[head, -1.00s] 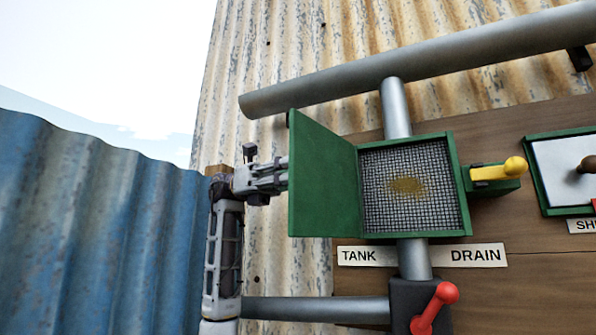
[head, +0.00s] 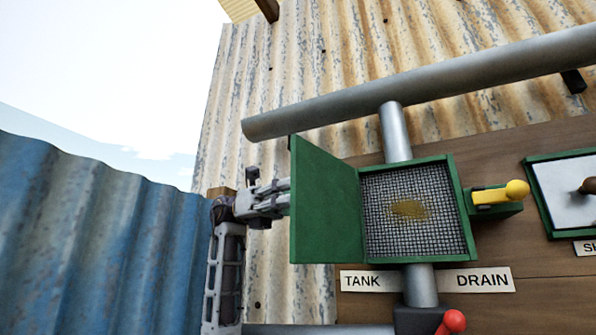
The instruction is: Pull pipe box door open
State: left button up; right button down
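The green pipe box (head: 465,215) is on the wooden board, and its door (head: 325,205) stands swung open to the left. Inside the box is a grey mesh with a yellow-brown stain (head: 408,209). A yellow handle (head: 499,195) sticks out at the box's right side. My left gripper (head: 284,198) is at the outer left edge of the door. Its fingertips are partly hidden behind the door, so I cannot tell whether they are open or shut. My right gripper is not in view.
A thick grey pipe (head: 330,108) runs above the box. A red-knobbed lever (head: 452,321) is below the TANK and DRAIN label (head: 427,280). A green-framed white panel (head: 567,190) is at the right. Blue corrugated metal (head: 90,240) stands at the left.

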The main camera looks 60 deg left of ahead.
aim_at(298, 145)
pick_arm(q)
jog(key=shift+r, duration=0.75)
jog(key=shift+r, duration=4.2)
jog(key=shift+f, duration=0.2)
jog(key=shift+w+f, duration=0.1)
jog(key=shift+f, duration=1.6)
jog(key=shift+f, duration=0.1)
jog(key=shift+r, duration=0.3)
jog(key=shift+r, duration=1.75)
